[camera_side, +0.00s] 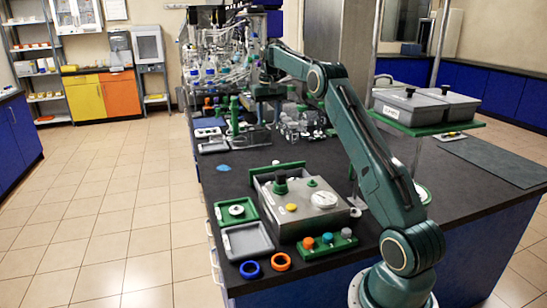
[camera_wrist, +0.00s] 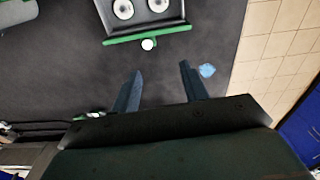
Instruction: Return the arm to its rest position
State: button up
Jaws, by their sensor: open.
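My gripper (camera_wrist: 161,72) is open in the wrist view, its two dark fingers apart with only dark bench top between them. In the side view my green arm reaches from its base at the front right up and back over the bench. Its wrist end hangs over the far half of the bench, in front of crowded glassware; the fingertips are hard to make out there. Nothing is held between the fingers. A small blue piece (camera_wrist: 207,70) lies on the bench just right of the fingers in the wrist view; it also shows in the side view (camera_side: 223,168).
A metal box (camera_side: 325,222) with knobs and a gauge stands on the near bench. Beside it are a grey tray (camera_side: 246,240), a blue ring (camera_side: 250,269) and an orange ring (camera_side: 280,261). Glassware (camera_side: 225,72) crowds the back. Lidded grey bins (camera_side: 410,107) stand on a raised shelf, right.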

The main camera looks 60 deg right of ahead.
jog(key=s+a+r+n+t, duration=0.1)
jog(key=s+a+r, duration=0.25)
jog(key=a, duration=0.45)
jog(key=s+a+r+n+t, duration=0.15)
jog(key=a+r, duration=0.25)
jog(key=a, duration=0.4)
jog(key=s+a+r+n, duration=0.2)
jog(key=s+a+r, duration=0.15)
jog(key=a, duration=0.45)
jog(key=s+a+f+n+t, duration=0.1)
jog(key=s+a+f+n, duration=0.1)
jog(key=s+a+f, duration=0.2)
jog(key=s+a+f+n+t, duration=0.1)
jog(key=s+a+f, duration=0.3)
jog(key=s+a, duration=0.7)
jog(key=s+n, duration=0.1)
jog(key=s, duration=0.4)
jog(key=shift+s+t, duration=0.35)
jog(key=shift+s, duration=0.05)
